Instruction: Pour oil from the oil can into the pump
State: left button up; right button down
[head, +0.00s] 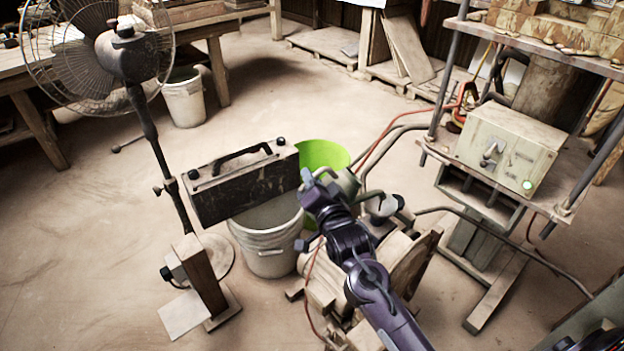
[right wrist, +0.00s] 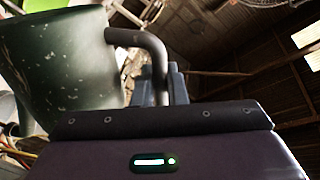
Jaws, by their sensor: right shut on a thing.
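The oil can is a dark green, scuffed vessel (right wrist: 65,65) with a bent grey handle (right wrist: 140,38), large at the left of the right wrist view. My right gripper (right wrist: 165,85) is shut on that handle. In the head view my right gripper (head: 316,186) is at the middle, above the pump (head: 335,283). The pump is a dusty machine on the floor, partly covered by my arm. I cannot see any oil flowing. My left gripper is in neither view.
A white bucket (head: 268,246) and a bright green bucket (head: 322,153) stand close by, with a dark panel with a handle (head: 245,187) above the white one. A standing fan (head: 125,55) is at left. The press control box (head: 510,145) and hoses are at right.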

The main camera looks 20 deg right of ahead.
aim_at(322, 168)
jog(key=shift+d+r, duration=0.1)
jog(key=shift+r, duration=0.15)
jog(key=shift+d+r+m+p, duration=0.3)
jog(key=shift+r+m+p, duration=0.1)
jog(key=shift+p, duration=0.3)
dwell(0.6)
jog(key=shift+d+r+p, duration=0.2)
jog(key=shift+r+p, duration=0.2)
jog(key=shift+p, duration=0.15)
jog(key=shift+d, duration=0.15)
jog(key=shift+r+m, duration=0.15)
jog(key=shift+m, duration=0.15)
jog(key=shift+d+r+p, duration=0.4)
jog(key=shift+p, duration=0.45)
jog(key=shift+r+m, duration=0.1)
jog(key=shift+m, duration=0.2)
dwell(0.5)
